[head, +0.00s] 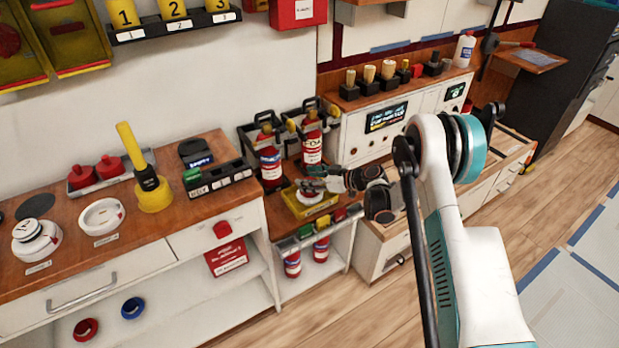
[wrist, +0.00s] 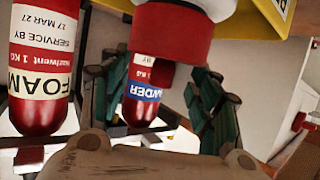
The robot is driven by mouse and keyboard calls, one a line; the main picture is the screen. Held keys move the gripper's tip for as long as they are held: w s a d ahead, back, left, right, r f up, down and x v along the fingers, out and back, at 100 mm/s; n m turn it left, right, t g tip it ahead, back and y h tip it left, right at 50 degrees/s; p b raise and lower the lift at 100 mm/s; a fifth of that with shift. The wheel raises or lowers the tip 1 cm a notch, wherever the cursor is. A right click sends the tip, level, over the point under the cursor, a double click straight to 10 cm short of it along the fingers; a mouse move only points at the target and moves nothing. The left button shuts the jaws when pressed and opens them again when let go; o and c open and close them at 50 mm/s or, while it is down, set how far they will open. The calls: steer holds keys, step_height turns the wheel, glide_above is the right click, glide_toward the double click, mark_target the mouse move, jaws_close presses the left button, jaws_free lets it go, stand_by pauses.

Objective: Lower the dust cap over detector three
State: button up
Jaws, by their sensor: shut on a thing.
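My gripper (head: 314,187) is over the yellow tray or box (head: 293,208) beside two red extinguishers. In the wrist view, its green-padded fingers (wrist: 160,80) flank the knob side of a red cap (wrist: 168,36), which looks like the dust cap, and are shut on it. A white round part (wrist: 178,5), likely the detector, shows right against the cap's far side. In the head view, this white detector (head: 308,197) sits on the yellow box, partly hidden by the gripper. I cannot tell whether the cap is fully seated. No number shows on this detector.
The foam extinguisher (wrist: 40,75) and powder extinguisher (head: 270,167) stand close behind the gripper. Two red caps (head: 110,167) lie in a tray on the left bench, with white detectors (head: 36,238) and a yellow plunger-like tool (head: 154,195). A white console (head: 385,125) stands right.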

steer(key=shift+f, duration=0.5)
steer(key=o, duration=0.9)
steer(key=shift+o, duration=0.2)
steer(key=v, duration=1.2)
